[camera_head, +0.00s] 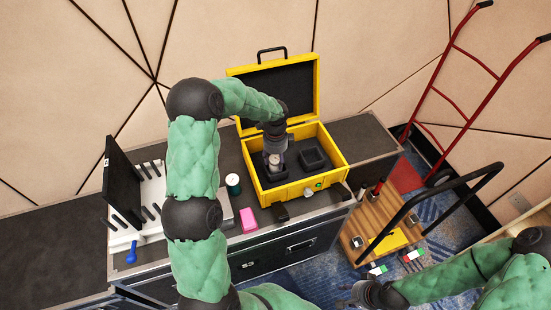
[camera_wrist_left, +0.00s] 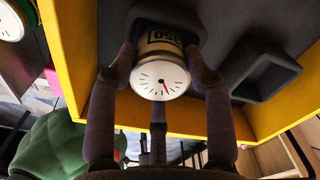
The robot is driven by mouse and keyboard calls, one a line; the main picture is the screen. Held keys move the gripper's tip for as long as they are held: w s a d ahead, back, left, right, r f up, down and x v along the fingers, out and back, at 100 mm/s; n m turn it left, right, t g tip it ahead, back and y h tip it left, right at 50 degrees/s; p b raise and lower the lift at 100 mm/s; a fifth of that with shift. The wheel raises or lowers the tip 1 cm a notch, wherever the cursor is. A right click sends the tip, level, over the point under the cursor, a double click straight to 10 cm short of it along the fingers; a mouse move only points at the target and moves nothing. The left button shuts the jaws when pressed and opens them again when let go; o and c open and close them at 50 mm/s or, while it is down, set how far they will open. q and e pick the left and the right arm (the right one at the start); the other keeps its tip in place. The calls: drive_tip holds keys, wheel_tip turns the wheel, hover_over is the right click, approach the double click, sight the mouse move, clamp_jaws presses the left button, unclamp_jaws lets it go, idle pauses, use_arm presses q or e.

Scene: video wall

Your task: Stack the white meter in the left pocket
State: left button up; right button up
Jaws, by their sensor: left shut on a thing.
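My left gripper (camera_head: 274,152) reaches down into the open yellow case (camera_head: 339,165). Its fingers (camera_wrist_left: 160,75) are closed around the white meter (camera_head: 274,160), which shows a pale body with a dark label and a round white dial (camera_wrist_left: 160,80) in the left wrist view. The meter is at the left pocket (camera_head: 265,178) of the dark foam; how deep it sits is hidden. The right pocket (camera_head: 313,158) is empty. My right gripper (camera_head: 362,294) is low at the right, away from the case; its fingers are unclear.
A dark green cylinder with a pale top (camera_head: 233,184) and a pink block (camera_head: 249,219) stand left of the case on the black counter. A white rack (camera_head: 150,205) is further left. A wooden cart (camera_head: 385,215) and red hand truck (camera_head: 460,80) are at right.

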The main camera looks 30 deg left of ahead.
use_arm(q)
drive_tip(key=o, duration=1.4)
drive_tip(key=shift+r, duration=0.1)
wheel_tip(320, 180, up, 12)
drive_tip(key=p, duration=0.3)
drive_tip(key=shift+r+p, duration=0.2)
drive_tip(key=shift+p, duration=0.15)
